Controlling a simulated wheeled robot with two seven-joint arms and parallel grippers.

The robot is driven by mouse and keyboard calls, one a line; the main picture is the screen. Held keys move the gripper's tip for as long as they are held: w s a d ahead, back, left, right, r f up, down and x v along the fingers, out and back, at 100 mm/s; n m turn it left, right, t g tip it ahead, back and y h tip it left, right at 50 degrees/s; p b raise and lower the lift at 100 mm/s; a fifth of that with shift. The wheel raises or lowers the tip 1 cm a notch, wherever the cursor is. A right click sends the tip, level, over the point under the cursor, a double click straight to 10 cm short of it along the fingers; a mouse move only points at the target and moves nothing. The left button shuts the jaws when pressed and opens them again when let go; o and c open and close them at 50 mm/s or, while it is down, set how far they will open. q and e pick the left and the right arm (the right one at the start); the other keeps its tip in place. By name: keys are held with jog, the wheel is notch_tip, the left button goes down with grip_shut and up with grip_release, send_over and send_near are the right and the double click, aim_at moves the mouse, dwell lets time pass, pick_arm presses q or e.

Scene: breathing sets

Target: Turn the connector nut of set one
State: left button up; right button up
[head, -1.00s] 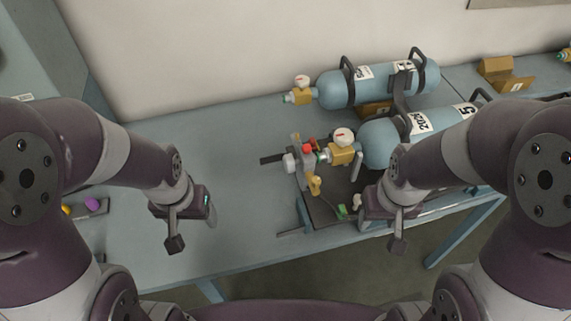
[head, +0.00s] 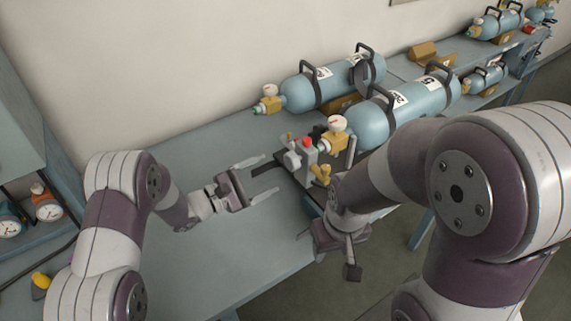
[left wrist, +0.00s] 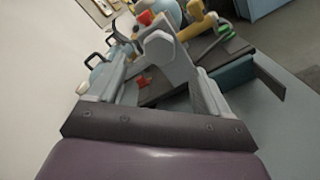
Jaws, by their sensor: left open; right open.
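The near blue cylinder (head: 408,108) lies on its side. Its brass valve (head: 333,141) carries a white round gauge (head: 337,123). The valve's left end meets a grey fitting (head: 292,158) with a red knob (head: 309,142) and a brass lever (head: 320,174). The connector nut is too small to pick out surely at this joint. My left gripper (head: 270,176) is open, just left of the grey fitting, fingers pointing towards it. In the left wrist view the grey fitting (left wrist: 160,48) shows beyond and between the fingers. My right gripper (head: 335,262) is open, pointing down at the table's front edge.
A second blue cylinder (head: 328,84) with a brass valve (head: 268,103) lies behind. The blue table (head: 165,150) is mostly clear left of the fitting.

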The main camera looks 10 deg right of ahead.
aim_at(288, 163)
pick_arm(q)
jog(key=p+x, duration=0.1)
jog(key=x, duration=0.7)
jog(key=shift+w+d, duration=0.15)
jog(key=shift+d, duration=0.2)
jog(key=c, duration=1)
jog(key=shift+c, duration=0.2)
